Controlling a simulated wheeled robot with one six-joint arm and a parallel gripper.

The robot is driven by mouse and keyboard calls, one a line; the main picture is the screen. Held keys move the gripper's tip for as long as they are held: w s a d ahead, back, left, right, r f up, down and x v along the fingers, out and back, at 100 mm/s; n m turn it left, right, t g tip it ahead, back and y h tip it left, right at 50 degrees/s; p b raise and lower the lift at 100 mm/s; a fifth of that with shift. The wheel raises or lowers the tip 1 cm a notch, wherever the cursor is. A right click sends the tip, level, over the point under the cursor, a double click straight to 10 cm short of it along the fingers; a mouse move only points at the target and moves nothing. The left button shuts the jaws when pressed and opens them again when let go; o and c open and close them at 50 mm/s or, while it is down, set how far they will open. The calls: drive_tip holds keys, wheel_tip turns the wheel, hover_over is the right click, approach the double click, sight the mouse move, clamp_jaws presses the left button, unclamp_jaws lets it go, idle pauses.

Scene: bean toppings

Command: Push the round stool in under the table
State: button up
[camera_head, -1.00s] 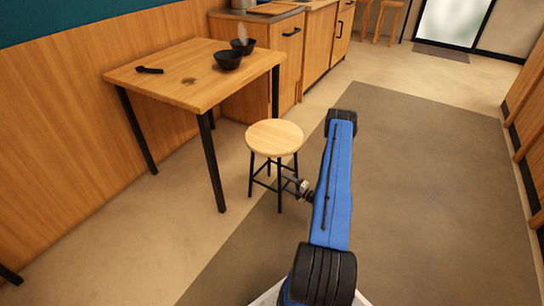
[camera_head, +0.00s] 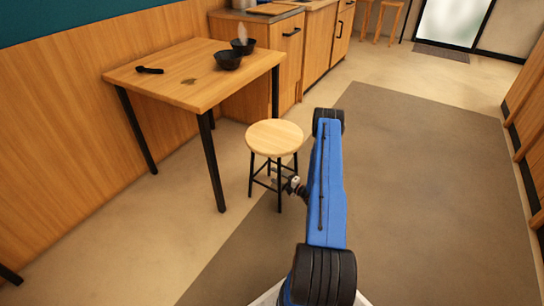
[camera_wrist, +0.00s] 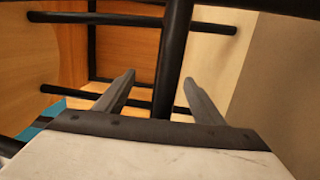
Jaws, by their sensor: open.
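The round stool (camera_head: 274,138) has a pale wood seat and black legs. It stands upright on the floor just off the right side of the wooden table (camera_head: 150,88), its seat clear of the tabletop. My gripper (camera_head: 287,188) is low at the stool's right side, partly hidden by my blue arm. In the wrist view my gripper (camera_wrist: 159,79) is open, and a black stool leg (camera_wrist: 175,50) rises between its fingers. I cannot tell whether the fingers touch the leg. Black crossbars (camera_wrist: 85,94) lie beyond.
Dark bowls (camera_head: 228,60) and a small black object (camera_head: 149,70) sit on the table. A black table leg (camera_head: 214,165) stands left of the stool. Wooden cabinets (camera_head: 262,75) are behind. A grey-brown mat (camera_head: 420,180) covers open floor to the right.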

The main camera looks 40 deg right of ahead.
drive_tip(key=x, duration=2.7)
drive_tip(key=shift+w, duration=0.3)
idle(2.1)
drive_tip(key=shift+a, duration=0.15)
drive_tip(key=v, duration=1.2)
idle(0.4)
idle(0.4)
